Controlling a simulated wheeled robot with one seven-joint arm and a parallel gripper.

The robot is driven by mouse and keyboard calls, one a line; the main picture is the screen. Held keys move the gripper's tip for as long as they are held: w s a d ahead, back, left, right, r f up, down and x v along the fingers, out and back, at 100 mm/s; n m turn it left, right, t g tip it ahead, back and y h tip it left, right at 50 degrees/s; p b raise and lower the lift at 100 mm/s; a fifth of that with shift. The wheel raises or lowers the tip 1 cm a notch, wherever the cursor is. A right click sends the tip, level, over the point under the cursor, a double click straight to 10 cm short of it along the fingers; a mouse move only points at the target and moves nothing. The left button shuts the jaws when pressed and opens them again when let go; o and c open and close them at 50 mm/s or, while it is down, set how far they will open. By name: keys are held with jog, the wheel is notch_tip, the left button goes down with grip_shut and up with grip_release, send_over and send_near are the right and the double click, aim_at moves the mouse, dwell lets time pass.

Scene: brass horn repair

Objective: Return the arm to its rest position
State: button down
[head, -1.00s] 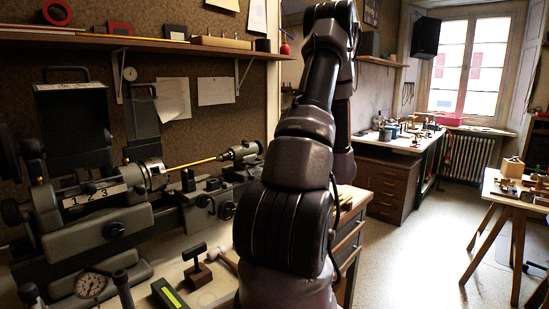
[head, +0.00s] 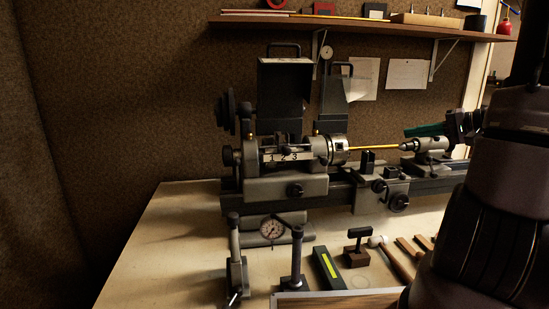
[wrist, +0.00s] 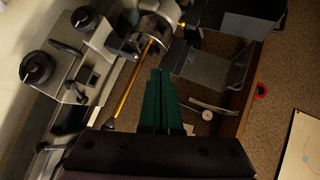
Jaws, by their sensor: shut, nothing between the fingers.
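My gripper (head: 410,132) shows at the right of the head view, its green fingers pointing left above the tailstock end of the lathe. In the wrist view its two green fingers (wrist: 160,76) lie side by side, shut and empty. The lathe (head: 290,185) stands on the bench, with a thin brass-coloured rod (head: 372,148) running from its chuck toward the tailstock. In the wrist view the rod (wrist: 133,82) passes left of the fingers, apart from them in the picture. My arm hides the right end of the bench.
A shelf (head: 380,27) with several items runs along the wall above the lathe. A dial gauge (head: 271,230), a black box with a yellow-green strip (head: 327,268) and a mallet (head: 392,255) are on the front of the bench (head: 170,235). The bench's left end is clear.

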jog(key=s+a+r+n+g+h, duration=0.2)
jog(key=s+a+r+h, duration=0.6)
jog(key=s+a, duration=0.6)
notch_tip(320, 180, up, 2)
jog(key=shift+s+a+r+h, duration=0.1)
jog(key=shift+s+a+h, duration=0.25)
jog(key=shift+s, duration=0.3)
